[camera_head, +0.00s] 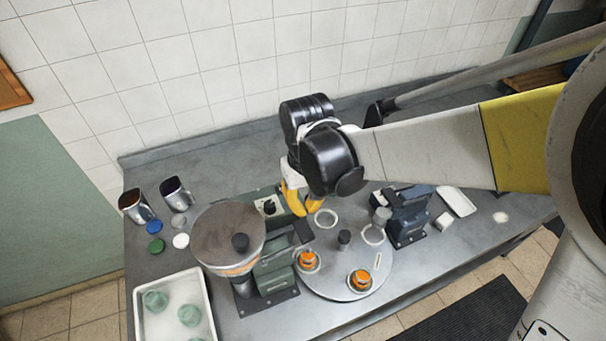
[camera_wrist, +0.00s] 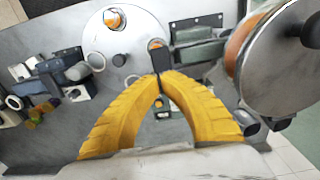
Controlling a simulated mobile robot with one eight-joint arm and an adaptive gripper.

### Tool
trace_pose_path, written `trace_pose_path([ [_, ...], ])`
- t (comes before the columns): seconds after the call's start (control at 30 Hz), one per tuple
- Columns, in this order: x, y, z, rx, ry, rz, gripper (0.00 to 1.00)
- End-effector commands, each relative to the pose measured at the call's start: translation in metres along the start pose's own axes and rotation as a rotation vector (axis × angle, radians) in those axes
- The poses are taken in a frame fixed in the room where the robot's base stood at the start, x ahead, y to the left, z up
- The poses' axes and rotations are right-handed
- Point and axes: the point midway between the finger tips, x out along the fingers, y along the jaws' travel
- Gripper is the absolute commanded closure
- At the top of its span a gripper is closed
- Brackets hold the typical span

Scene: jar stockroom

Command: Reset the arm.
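My gripper (camera_head: 293,205) hangs over the middle of the steel bench, behind the round turntable, with its yellow fingers pointing down. In the wrist view the two yellow fingers (camera_wrist: 160,78) bow outward and come together at their tips. No jar shows between them. A dark block (camera_wrist: 158,57) shows just beyond the tips; I cannot tell whether it is near them or lower down. My arm reaches in from the right, bent at the black wrist joints.
The turntable (camera_head: 331,282) carries two orange-topped jars (camera_head: 308,260) (camera_head: 360,280). A hopper (camera_head: 228,236) stands left of my gripper, a dark machine (camera_head: 407,215) right. Two metal cups (camera_head: 176,194) (camera_head: 136,206), coloured lids (camera_head: 156,246) and a white tray (camera_head: 205,291) are at left.

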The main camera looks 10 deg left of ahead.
Motion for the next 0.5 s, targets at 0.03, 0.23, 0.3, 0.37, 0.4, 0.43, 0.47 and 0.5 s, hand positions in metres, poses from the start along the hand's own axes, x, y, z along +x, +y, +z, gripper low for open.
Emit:
trace_pose_path([
  [0.03, 0.001, 0.000, 0.000, 0.000, 0.000, 0.000, 1.00],
  [0.23, 0.001, 0.000, 0.000, 0.000, 0.000, 0.000, 1.00],
  [0.3, 0.001, 0.000, 0.000, 0.000, 0.000, 0.000, 1.00],
  [0.37, 0.001, 0.000, 0.000, 0.000, 0.000, 0.000, 1.00],
  [0.4, 0.002, 0.002, 0.001, 0.003, 0.003, 0.000, 1.00],
  [0.43, 0.003, 0.004, 0.001, 0.007, 0.007, 0.000, 1.00],
  [0.47, 0.003, 0.007, 0.003, 0.014, 0.013, 0.000, 1.00],
  [0.5, 0.005, 0.013, 0.006, 0.027, 0.026, 0.000, 1.00],
])
